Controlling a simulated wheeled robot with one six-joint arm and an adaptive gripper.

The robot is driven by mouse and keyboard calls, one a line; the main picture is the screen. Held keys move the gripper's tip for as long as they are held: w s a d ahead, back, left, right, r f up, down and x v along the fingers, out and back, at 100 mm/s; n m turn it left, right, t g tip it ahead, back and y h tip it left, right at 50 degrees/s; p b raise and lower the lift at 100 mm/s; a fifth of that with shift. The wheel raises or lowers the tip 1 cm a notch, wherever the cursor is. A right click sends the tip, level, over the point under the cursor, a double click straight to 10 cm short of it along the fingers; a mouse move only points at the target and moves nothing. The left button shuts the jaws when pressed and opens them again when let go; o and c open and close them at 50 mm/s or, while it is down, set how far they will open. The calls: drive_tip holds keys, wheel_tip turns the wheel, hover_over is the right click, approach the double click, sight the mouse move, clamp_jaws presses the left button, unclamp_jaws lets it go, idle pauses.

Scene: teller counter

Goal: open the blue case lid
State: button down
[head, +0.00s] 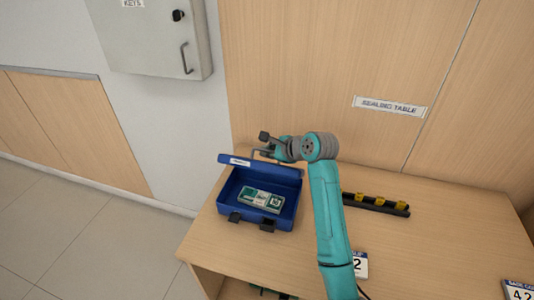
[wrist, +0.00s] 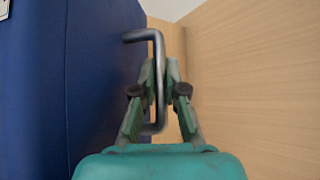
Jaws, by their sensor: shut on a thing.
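The blue case (head: 227,197) stands on the wooden table, and its inside is showing. Its lid (head: 275,171) is raised at the back, with a small white label near its left end. My gripper (head: 262,150) is at the lid's outer side, behind the case. In the wrist view my gripper (wrist: 159,85) is shut on the lid's grey metal handle (wrist: 158,50). The blue lid (wrist: 100,70) fills the left of that view. A green and white pack (head: 260,199) lies in the case. Dark latches (head: 267,225) hang at the case's front.
A black rack with yellow pieces (head: 375,204) lies right of my arm. Number cards (head: 360,265) stand near the table's front. The wooden back wall (head: 290,70) rises close behind the lid. A grey key cabinet (head: 150,40) hangs at upper left.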

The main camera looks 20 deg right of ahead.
idle(0.3)
drive_tip(key=c, duration=1.5)
unclamp_jaws()
drive_tip(key=v, duration=1.2)
